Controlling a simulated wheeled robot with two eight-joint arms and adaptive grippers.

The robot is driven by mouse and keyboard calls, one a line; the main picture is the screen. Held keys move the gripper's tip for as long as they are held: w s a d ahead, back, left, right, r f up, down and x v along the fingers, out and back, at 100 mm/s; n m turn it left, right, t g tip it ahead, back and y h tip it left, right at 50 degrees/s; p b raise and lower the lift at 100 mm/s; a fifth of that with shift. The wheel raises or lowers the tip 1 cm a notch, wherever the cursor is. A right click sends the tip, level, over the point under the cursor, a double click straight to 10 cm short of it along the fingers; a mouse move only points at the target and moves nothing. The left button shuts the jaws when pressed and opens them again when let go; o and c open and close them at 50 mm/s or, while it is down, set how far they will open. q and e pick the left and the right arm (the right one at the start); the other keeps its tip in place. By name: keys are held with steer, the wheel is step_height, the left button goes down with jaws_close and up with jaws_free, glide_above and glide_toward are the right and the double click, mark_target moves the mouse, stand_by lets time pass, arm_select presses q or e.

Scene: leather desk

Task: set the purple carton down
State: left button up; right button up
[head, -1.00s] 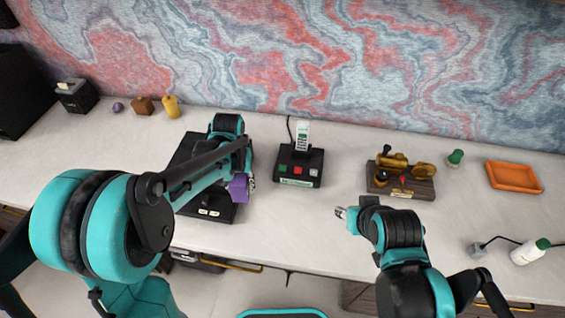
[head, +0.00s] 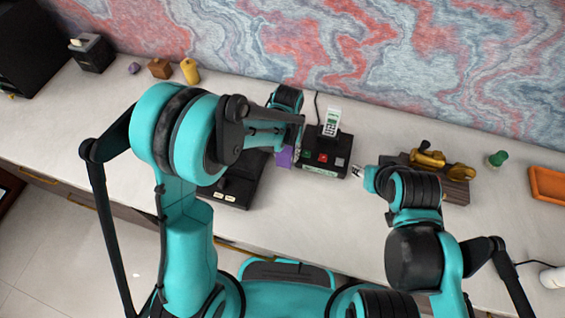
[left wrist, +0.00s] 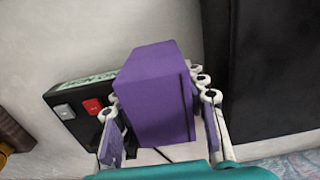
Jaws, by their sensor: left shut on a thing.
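The purple carton (head: 284,157) is a plain purple box, held in my left gripper (head: 294,150) between the black tray-like unit and the black button box. My left arm hides part of it in the head view. In the left wrist view the carton (left wrist: 152,95) fills the middle, with the finger pads of my left gripper (left wrist: 160,138) on both sides of it. Whether its underside touches the desk cannot be told. My right gripper (head: 358,172) is small, in front of the button box's right side, with nothing visible in it.
A wooden stand (head: 455,185) with brass parts and an orange tray (head: 548,184) are further right. Pale desk (head: 300,205) is bare in front.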

mark_target(280, 168)
arm_select(q)
steer(key=shift+s+a+f, duration=0.15)
steer(key=shift+a+f, duration=0.1)
steer(key=shift+a, duration=0.2)
steer(key=shift+s+a+f, duration=0.15)
steer(key=shift+a+f, duration=0.1)
steer(key=shift+a, duration=0.2)
steer(key=shift+f, duration=0.25)
step_height(280, 168, down, 4)
steer(key=shift+r+b, duration=0.15)
steer(key=shift+b, duration=0.85)
steer(key=shift+r, duration=0.1)
steer(key=o, duration=0.8)
steer(key=shift+f, duration=0.25)
steer(key=shift+o, duration=0.6)
steer(key=shift+r, duration=0.1)
